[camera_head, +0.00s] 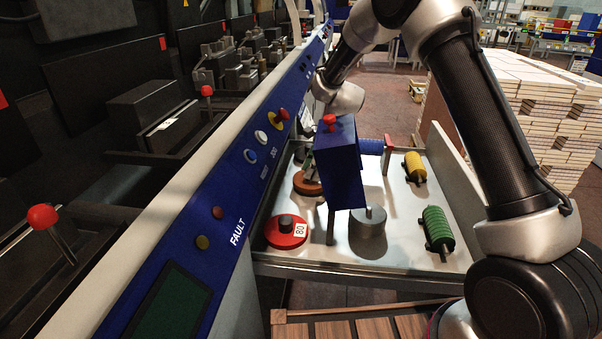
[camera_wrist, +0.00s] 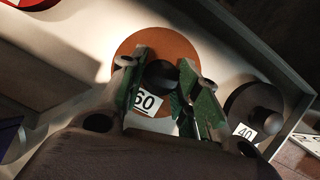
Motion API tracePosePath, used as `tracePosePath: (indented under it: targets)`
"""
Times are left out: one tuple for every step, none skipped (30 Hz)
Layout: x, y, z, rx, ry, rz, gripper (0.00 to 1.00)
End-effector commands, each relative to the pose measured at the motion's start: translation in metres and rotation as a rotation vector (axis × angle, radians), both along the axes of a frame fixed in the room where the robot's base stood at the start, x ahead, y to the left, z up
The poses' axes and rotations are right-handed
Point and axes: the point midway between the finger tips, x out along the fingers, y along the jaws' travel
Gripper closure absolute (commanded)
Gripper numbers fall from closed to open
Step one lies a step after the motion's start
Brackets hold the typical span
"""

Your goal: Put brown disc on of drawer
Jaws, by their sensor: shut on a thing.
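The brown disc (camera_wrist: 185,46) has a black knob at its centre and a white label reading 60. In the wrist view my gripper (camera_wrist: 163,76) has its green-padded fingers closed on either side of that knob. In the head view the brown disc (camera_head: 305,186) is at the left side of a pale, shallow drawer (camera_head: 404,238), partly hidden by a blue panel. My gripper (camera_head: 309,164) is above it and mostly hidden behind the panel. I cannot tell whether the disc touches the surface under it.
The blue panel (camera_head: 338,165) stands just right of my gripper. A red disc (camera_head: 284,236) marked 80 and a grey disc (camera_head: 368,235) are nearer. A green roll (camera_head: 438,229) and yellow roll (camera_head: 415,166) lie right. A dark disc (camera_wrist: 238,98) is marked 40.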

Motion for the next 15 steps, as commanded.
tracePosePath:
  targets:
    - [-0.001,0.007,0.0,0.0,-0.002,0.004,0.96]
    - [-0.001,0.011,0.0,0.0,-0.001,0.005,0.96]
    - [-0.001,0.018,0.0,0.0,-0.001,0.005,0.96]
    - [-0.002,0.024,0.0,0.0,-0.001,0.005,0.96]
    - [-0.002,0.03,0.0,0.0,-0.001,0.006,0.96]
    - [-0.003,0.037,0.0,0.0,-0.001,0.005,0.96]
    - [-0.003,0.04,-0.001,0.0,0.001,0.004,0.96]
    - [-0.003,0.037,-0.007,-0.001,0.003,0.001,0.96]
    - [-0.003,0.037,-0.01,-0.001,0.002,0.001,0.96]
    - [-0.002,0.037,-0.011,0.0,0.001,0.001,0.96]
    - [-0.002,0.037,-0.012,0.0,0.0,0.001,0.96]
    - [-0.002,0.037,-0.011,0.0,-0.001,0.002,0.96]
    - [-0.002,0.037,-0.011,0.0,-0.001,0.002,0.96]
    - [-0.002,0.037,-0.011,0.0,-0.001,0.002,0.96]
    - [-0.002,0.037,-0.011,0.0,-0.001,0.002,0.96]
